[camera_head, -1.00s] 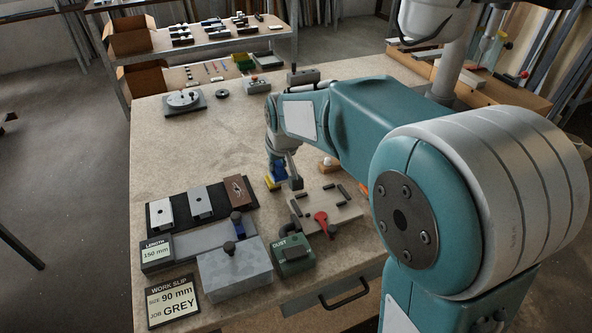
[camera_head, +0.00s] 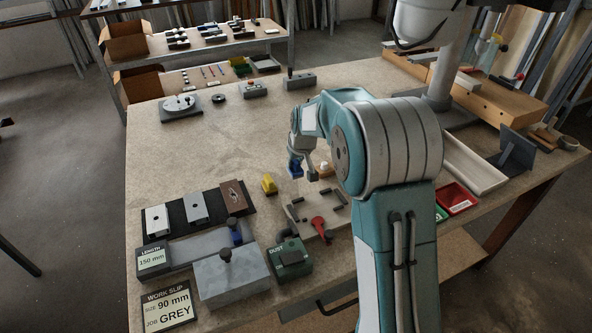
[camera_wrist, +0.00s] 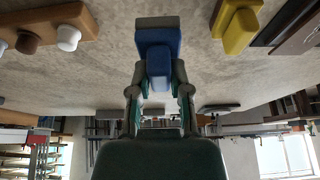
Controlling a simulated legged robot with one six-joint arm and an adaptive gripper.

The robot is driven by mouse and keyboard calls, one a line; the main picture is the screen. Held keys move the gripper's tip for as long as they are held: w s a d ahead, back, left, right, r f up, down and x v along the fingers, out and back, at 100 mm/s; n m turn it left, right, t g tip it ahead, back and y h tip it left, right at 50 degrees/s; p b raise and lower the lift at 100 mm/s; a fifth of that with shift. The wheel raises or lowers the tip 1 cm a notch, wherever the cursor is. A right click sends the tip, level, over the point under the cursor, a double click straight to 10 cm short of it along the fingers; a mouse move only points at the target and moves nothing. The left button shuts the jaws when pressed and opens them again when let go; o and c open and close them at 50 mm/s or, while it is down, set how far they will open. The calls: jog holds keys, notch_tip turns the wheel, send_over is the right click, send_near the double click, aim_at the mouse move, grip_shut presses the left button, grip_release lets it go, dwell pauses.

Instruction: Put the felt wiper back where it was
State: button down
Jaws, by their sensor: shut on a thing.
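The felt wiper, a blue block with a dark grey pad along its end, shows large in the wrist view (camera_wrist: 158,45) and small in the head view (camera_head: 295,168). My gripper (camera_wrist: 159,82) is shut on its blue part, with a finger on each side. In the head view my gripper (camera_head: 298,160) is behind the pale fixture plate (camera_head: 318,222), near a wooden block with white knobs (camera_head: 325,169). The wiper seems just above the bench; whether it touches is unclear. My arm hides part of the bench to its right.
A yellow block (camera_head: 269,184) stands left of the wiper. The fixture has dark bars and a red lever (camera_head: 319,228). A green DUST box (camera_head: 290,258), a grey block (camera_head: 231,277) and a rack of profiles (camera_head: 197,207) lie at front left.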

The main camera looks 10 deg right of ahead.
aim_at(296, 170)
jog(key=shift+w+d+f, duration=0.15)
jog(key=shift+w+f, duration=0.05)
jog(key=shift+f, duration=0.15)
jog(key=shift+w+f, duration=0.1)
jog(key=shift+f, duration=1.55)
jog(key=c, duration=0.6)
grip_release()
jog(key=shift+f, duration=0.1)
jog(key=v, duration=1.2)
jog(key=s+r+m, duration=0.1)
jog(key=s+r, duration=0.4)
jog(key=s, duration=0.3)
jog(key=s+r, duration=0.4)
jog(key=s, duration=0.4)
jog(key=shift+m+t+h, duration=0.4)
jog(key=shift+m+t, duration=0.1)
jog(key=shift+m, duration=0.1)
jog(key=s, duration=1.1)
jog(key=s+f, duration=0.1)
jog(key=s, duration=0.5)
jog(key=shift+s+a, duration=0.25)
jog(key=shift+a, duration=0.1)
